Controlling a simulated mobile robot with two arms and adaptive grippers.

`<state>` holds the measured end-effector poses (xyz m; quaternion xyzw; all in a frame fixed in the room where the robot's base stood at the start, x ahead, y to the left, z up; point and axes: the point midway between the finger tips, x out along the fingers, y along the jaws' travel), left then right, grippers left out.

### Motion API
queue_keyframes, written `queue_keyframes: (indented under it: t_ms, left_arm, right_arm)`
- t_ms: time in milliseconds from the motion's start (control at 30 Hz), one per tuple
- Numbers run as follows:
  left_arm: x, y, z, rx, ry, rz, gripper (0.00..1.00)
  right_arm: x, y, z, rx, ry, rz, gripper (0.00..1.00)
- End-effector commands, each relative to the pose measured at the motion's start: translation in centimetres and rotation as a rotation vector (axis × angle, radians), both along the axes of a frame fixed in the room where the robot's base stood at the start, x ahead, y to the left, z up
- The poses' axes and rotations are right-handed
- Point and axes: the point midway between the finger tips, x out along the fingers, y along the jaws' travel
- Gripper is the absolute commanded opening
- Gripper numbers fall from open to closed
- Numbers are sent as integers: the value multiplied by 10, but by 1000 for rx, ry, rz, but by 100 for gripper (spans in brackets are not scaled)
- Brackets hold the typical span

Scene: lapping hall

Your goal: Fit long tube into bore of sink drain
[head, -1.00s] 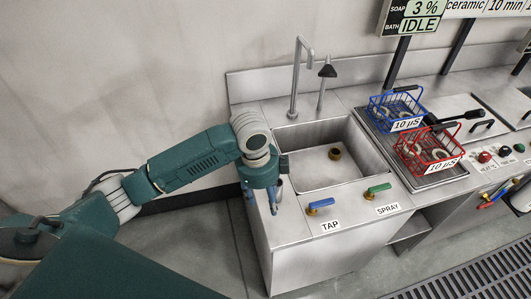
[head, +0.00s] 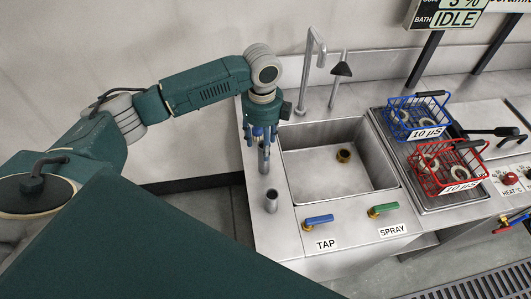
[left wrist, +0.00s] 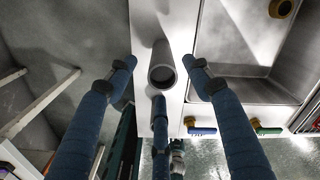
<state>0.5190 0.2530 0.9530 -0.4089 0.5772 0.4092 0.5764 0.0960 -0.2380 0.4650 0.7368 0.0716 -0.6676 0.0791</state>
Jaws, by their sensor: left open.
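A grey metal tube (head: 264,158) stands upright on the counter strip left of the sink. My left gripper (head: 262,135) is above it, open, with its blue fingers around the upper end. In the left wrist view the tube's open end (left wrist: 162,75) lies between the spread fingers (left wrist: 160,82), with gaps to the side fingers. My right gripper is not in view.
The sink basin (head: 318,181) is otherwise empty. A tall faucet (head: 308,75) and a spray head (head: 341,69) stand behind it. Blue TAP (head: 318,222) and green SPRAY (head: 382,210) levers are in front. Blue (head: 418,115) and red (head: 446,166) baskets stand right.

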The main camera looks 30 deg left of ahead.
Motion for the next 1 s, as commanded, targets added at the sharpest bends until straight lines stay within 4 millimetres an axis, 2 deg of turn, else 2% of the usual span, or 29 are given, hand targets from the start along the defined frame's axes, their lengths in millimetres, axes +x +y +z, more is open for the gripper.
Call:
queue_keyframes:
  t_ms: [33,100,200,333,500,567,667,867,1000]
  left_arm:
    - [0,0,-6,1,2,1,51]
    - [0,0,-13,0,0,0,51]
    - [0,0,-19,0,-1,0,51]
    - [1,0,-32,2,2,1,51]
    - [3,0,-58,1,0,1,51]
    - [2,0,-65,1,1,1,51]
    - [3,0,-70,1,-1,0,51]
    - [3,0,-71,0,-2,-1,51]
    - [3,0,-71,1,-3,0,23]
  right_arm:
    - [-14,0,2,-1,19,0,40]
    - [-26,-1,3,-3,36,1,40]
    - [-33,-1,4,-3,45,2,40]
    - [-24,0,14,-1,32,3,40]
    - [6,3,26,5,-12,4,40]
    - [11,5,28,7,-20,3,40]
    - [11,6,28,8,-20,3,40]
    - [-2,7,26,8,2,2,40]
    - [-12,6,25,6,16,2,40]
